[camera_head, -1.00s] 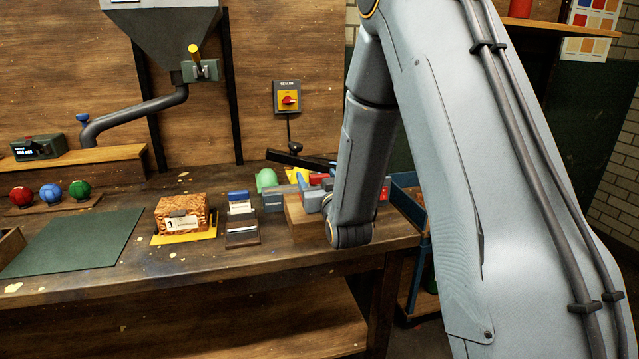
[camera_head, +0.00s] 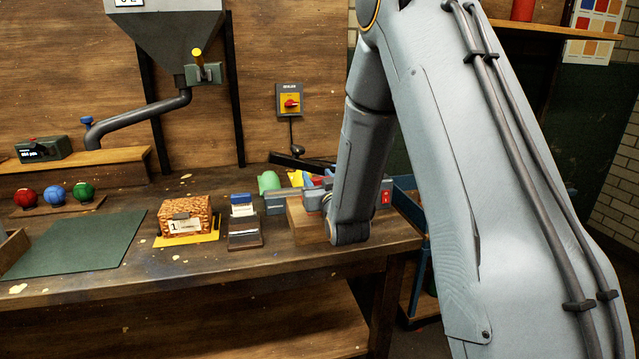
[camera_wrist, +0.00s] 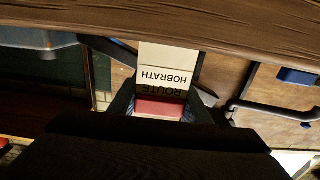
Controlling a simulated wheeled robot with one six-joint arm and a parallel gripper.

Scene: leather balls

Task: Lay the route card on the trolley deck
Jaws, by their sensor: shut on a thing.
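The route card (camera_wrist: 168,68) is a cream card with dark lettering, "ROUTE" and "HOBRATH", upside down in the wrist view. A red part shows at its near end. My gripper (camera_wrist: 160,103) is shut on that end, with a dark finger on each side, and the card sticks out beyond the fingertips. In the head view my arm hides the gripper and card. A blue-framed stand (camera_head: 407,205), seemingly the trolley, is beside the bench's right end, partly behind my arm. Its deck is mostly hidden there.
The wooden bench (camera_head: 120,278) holds a boxed item on a yellow base (camera_head: 187,222), a card holder (camera_head: 243,222), a green mat (camera_head: 75,245) and three coloured balls (camera_head: 55,195). In the wrist view a wooden edge (camera_wrist: 225,28) crosses beyond the card.

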